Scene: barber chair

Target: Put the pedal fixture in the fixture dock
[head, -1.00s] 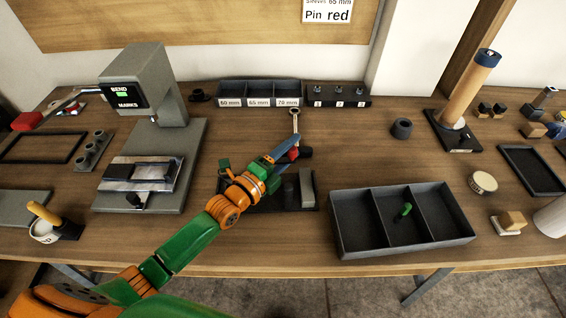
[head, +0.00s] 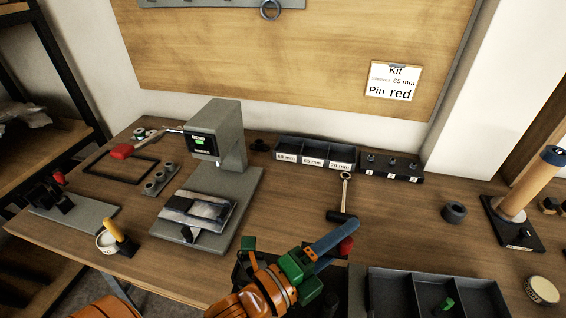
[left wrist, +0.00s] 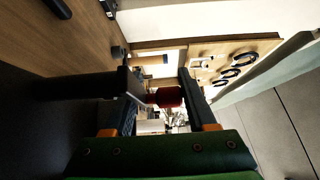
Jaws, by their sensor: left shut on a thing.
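My left gripper (head: 335,241) comes in from the bottom of the head view, its fingers pointing up and right. It is shut on a dark piece with a red end (head: 346,246). In the left wrist view, the red end (left wrist: 165,97) shows between the fingers, with a dark bar (left wrist: 75,87) reaching left. I cannot tell for sure that this is the pedal fixture. A dark base (head: 242,272) lies on the bench behind the gripper, mostly hidden by my arm. No part is clearly marked as the fixture dock. My right gripper is not in view.
A hammer-like tool (head: 344,191) lies just beyond the gripper. A grey press (head: 222,140) stands left. A divided dark bin (head: 375,292) is at the lower right. A grey plate with a black clamp (head: 70,212) lies far left. Labelled trays (head: 315,148) line the back.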

